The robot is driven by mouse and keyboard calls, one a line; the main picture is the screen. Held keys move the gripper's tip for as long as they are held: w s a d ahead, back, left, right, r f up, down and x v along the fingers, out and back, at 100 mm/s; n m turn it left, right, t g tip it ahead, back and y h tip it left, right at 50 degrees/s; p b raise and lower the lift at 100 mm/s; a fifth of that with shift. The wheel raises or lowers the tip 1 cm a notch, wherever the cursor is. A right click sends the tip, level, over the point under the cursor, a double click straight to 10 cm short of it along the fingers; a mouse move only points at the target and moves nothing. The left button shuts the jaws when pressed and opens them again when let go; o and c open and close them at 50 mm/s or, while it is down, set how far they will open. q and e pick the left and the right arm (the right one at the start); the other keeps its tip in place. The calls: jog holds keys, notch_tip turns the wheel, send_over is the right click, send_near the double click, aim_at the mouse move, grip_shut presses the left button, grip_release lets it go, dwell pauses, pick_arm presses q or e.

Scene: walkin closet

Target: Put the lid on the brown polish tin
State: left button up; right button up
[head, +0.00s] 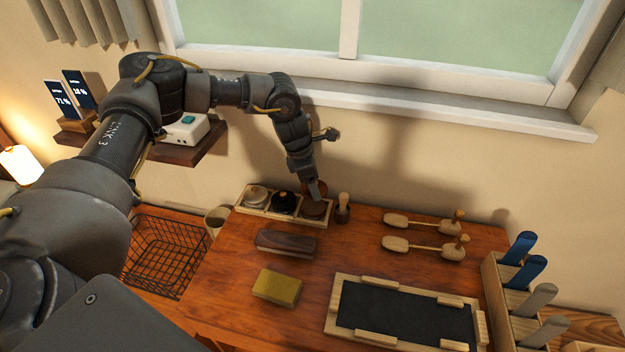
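A light wooden tray (262,215) at the back left of the table holds a row of round tins. The brown polish tin (314,210) sits at its right end, beside the black tin (285,203) and a pale grey one (256,194). My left gripper (314,190) points down just above and behind the brown tin. A reddish-brown round piece, perhaps the lid (322,187), shows at its fingertips and is partly hidden by them. I cannot tell whether the fingers grip it. My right gripper is out of view.
A small brush (343,208) stands just right of the tray. A dark brush block (287,243) and yellow sponge (277,286) lie in front. A dark-matted wooden frame (405,313), two long-handled wooden tools (424,245) and a rack (505,300) occupy the right.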

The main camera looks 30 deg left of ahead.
aim_at(316, 206)
pick_arm(q)
jog(key=shift+w+a+f+m, duration=0.1)
jog(key=shift+a+f+m, duration=0.1)
jog(key=shift+m, duration=0.3)
jog(key=shift+f, duration=0.15)
jog(key=shift+f+b, duration=2)
jog(key=shift+f, duration=1.05)
jog(key=shift+f, duration=0.1)
